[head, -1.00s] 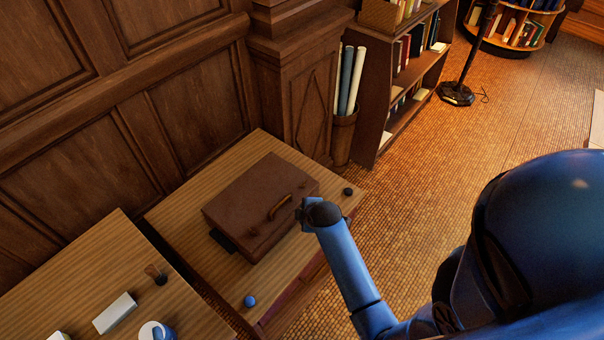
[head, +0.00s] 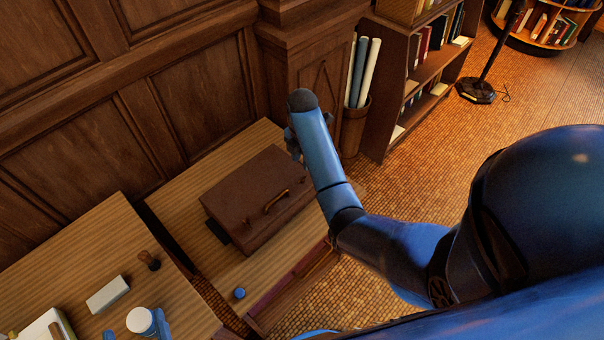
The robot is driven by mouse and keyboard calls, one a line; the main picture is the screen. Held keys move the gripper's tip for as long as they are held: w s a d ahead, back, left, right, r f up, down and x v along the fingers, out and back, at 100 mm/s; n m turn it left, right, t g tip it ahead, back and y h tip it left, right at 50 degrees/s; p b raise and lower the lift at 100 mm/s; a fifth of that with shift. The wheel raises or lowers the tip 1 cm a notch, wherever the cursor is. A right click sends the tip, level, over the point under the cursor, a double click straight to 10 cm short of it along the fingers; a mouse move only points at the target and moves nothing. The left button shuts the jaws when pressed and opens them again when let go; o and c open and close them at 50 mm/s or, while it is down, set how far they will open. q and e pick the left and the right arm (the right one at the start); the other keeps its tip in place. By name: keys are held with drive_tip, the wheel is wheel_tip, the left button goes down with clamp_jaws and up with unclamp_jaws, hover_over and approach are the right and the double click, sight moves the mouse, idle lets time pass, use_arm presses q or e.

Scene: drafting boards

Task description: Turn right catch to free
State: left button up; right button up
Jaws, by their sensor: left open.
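A wooden board (head: 185,190) carries a brown case (head: 250,185) with a handle. A small blue round knob (head: 239,293) sits near its front left corner. The dark knob at the right end, probably the right catch, is hidden behind my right arm. My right gripper (head: 292,145) is above the board's far right corner, beyond the case; its fingers are mostly hidden behind its dark wrist, so its opening is unclear. Blue parts of my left gripper (head: 136,334) show at the bottom left around a white round thing (head: 140,319), apart from the board; it is open.
Rolled sheets (head: 362,70) stand in a bin beside the bookshelf (head: 400,100). Wood panelling closes off the back.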

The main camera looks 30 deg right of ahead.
sight(302, 178)
wheel_tip(302, 178, down, 9)
drive_tip(key=shift+r+p, duration=0.1)
drive_tip(key=shift+p, duration=0.2)
clamp_jaws()
idle(0.3)
